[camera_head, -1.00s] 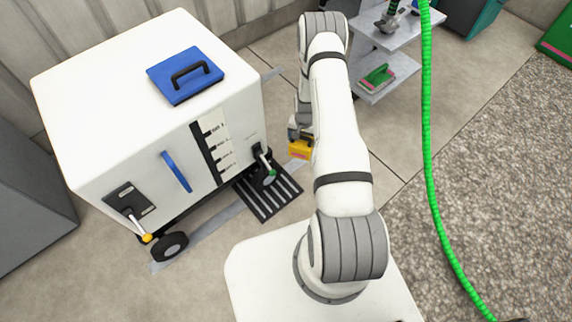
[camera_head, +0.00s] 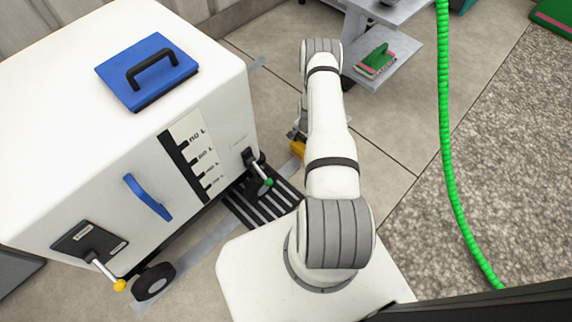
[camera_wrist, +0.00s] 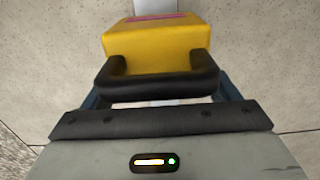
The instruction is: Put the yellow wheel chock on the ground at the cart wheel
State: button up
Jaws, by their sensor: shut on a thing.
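The yellow wheel chock (camera_wrist: 155,45) fills the upper middle of the wrist view, with a black handle at its near side. My gripper (camera_wrist: 160,92) is shut on this chock by the handle. In the head view the chock (camera_head: 298,148) is a small yellow patch beside my arm, mostly hidden by it, just right of the white cart (camera_head: 60,120). A black cart wheel (camera_head: 154,282) shows at the cart's front left corner. The wheel by the green-tipped lever is largely hidden. I cannot tell the chock's height above the floor.
A black slatted grate (camera_head: 262,208) lies on the floor at the cart's right corner. A grey shelf cart (camera_head: 385,75) stands behind my arm. A green hose (camera_head: 446,150) hangs on the right. Bare floor (camera_head: 385,150) lies right of my arm.

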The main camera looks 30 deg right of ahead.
jog(key=shift+s+a+f+b, duration=0.55)
jog(key=shift+s+a, duration=0.15)
jog(key=shift+a, duration=1.15)
jog(key=shift+s+a+f+b, duration=0.6)
jog(key=shift+s+a, duration=0.1)
jog(key=shift+a, duration=1.15)
jog(key=shift+s+a+f+b, duration=0.55)
jog(key=shift+s+a, duration=0.15)
jog(key=shift+a, duration=1.15)
jog(key=shift+f, duration=0.25)
jog(key=o, duration=1.1)
jog(key=shift+r, duration=0.1)
jog(key=shift+r, duration=0.1)
notch_tip(320, 180, up, 12)
jog(key=p, duration=0.5)
